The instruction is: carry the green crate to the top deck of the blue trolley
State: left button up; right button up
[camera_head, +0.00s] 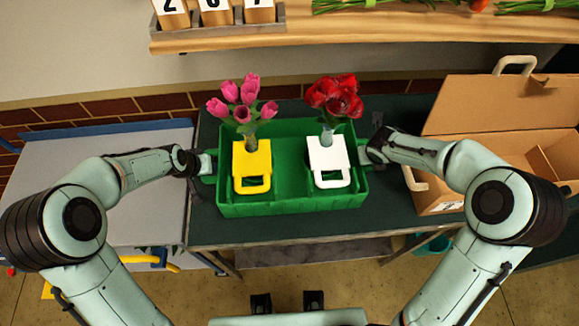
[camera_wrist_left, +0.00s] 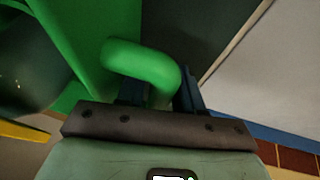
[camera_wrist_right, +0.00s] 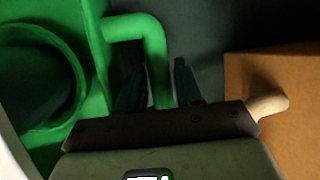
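The green crate (camera_head: 290,205) stands on the dark green table top. Inside it are a yellow holder (camera_head: 251,160) with pink tulips (camera_head: 242,100) and a white holder (camera_head: 328,158) with red flowers (camera_head: 335,95). My left gripper (camera_head: 205,163) is at the crate's left end; in the left wrist view the crate's handle (camera_wrist_left: 140,62) runs between its fingers. My right gripper (camera_head: 368,152) is at the right end, with the other handle (camera_wrist_right: 152,55) between its fingers. Whether the fingers press on the handles is unclear. The blue trolley (camera_head: 140,200) stands left of the table, its grey top deck partly hidden by my left arm.
An open cardboard box (camera_head: 440,200) stands right of the crate, close to my right gripper. The visible trolley deck looks clear. The table (camera_head: 215,235) has a narrow bare front strip.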

pick_arm(q)
grip_shut()
pick_arm(e)
grip_shut()
dwell(1.2)
